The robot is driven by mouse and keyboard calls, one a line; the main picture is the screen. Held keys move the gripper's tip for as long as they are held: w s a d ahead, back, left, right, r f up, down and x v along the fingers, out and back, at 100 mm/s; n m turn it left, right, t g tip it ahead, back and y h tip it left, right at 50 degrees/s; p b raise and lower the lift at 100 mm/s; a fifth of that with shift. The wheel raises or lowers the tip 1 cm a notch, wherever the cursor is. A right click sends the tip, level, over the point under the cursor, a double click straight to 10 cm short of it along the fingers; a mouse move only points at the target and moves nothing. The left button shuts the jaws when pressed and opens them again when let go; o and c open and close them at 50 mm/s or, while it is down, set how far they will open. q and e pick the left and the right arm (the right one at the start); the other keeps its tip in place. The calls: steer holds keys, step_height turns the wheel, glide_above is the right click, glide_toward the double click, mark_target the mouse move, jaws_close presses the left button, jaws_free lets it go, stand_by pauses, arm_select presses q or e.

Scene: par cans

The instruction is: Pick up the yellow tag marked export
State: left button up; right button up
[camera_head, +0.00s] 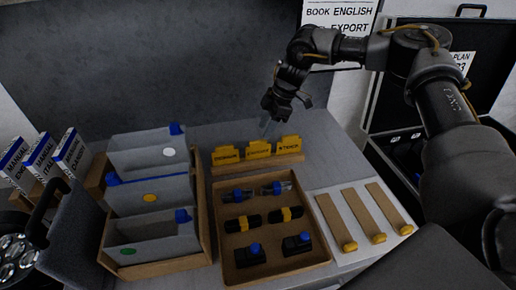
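Three yellow tags with dark lettering stand side by side in a wooden holder (262,160) behind the parts tray. The left tag (226,155), the middle tag (258,149) and the right tag (289,145) each carry one word. The print is too small to tell surely which one says export. My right gripper (267,126) hangs fingers down just behind and above the middle tag, apart from the tags as far as I can see. Its fingers are small and dark, so their opening is unclear. My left gripper is out of view.
A wooden tray (275,273) of connectors and black parts lies in front. Grey bins (150,195) stand left, white manuals (42,155) farther left. Three wooden strips (357,213) with yellow ends lie right. A wall sign (338,16) reads BOOK ENGLISH and EXPORT. An open black case (385,125) stands right.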

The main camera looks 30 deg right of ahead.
mark_target(260, 140)
steer(key=shift+x, duration=1.05)
steer(key=shift+w+f, duration=0.1)
steer(key=shift+f, duration=0.05)
steer(key=shift+a+f, duration=0.1)
steer(key=shift+f, duration=0.1)
steer(key=p+x, duration=0.1)
steer(key=x, duration=0.3)
steer(key=shift+a+f+p, duration=0.1)
steer(key=shift+f+p, duration=0.2)
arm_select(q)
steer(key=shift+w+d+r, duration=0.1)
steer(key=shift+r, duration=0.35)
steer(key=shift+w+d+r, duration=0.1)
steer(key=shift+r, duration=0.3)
arm_select(e)
jaws_close()
